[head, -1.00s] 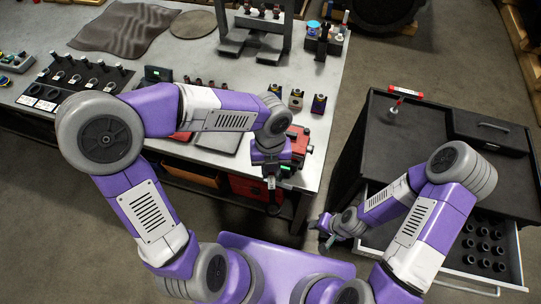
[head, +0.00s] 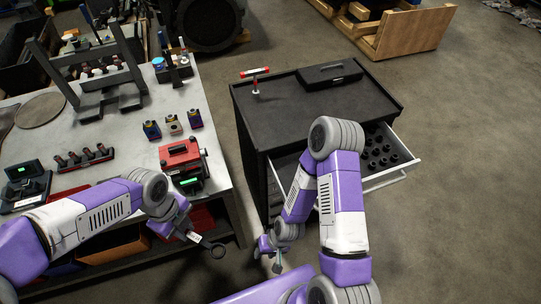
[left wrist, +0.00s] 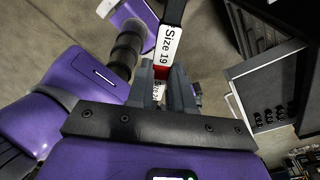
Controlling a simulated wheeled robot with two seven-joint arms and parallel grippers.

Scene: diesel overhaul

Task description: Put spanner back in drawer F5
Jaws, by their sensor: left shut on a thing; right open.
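My left gripper (head: 187,230) is shut on a dark spanner (head: 216,250) and holds it in the air off the workbench's front edge, its ring end pointing toward the cabinet. In the left wrist view the spanner (left wrist: 173,14) rises from between the fingers (left wrist: 165,90) with a white "Size 19" label. An open drawer (head: 408,165) sticks out of the black tool cabinet (head: 300,112), with several black sockets inside. It also shows in the left wrist view (left wrist: 268,62). I cannot read any drawer's number. My right gripper (head: 277,262) is open, low in front of the cabinet.
The workbench (head: 135,122) on the left carries a red device (head: 182,162), a press frame and small blocks. The cabinet top holds a black case (head: 330,74) and a red-topped stand (head: 255,80). My right arm crosses before the drawer. Floor lies clear to the right.

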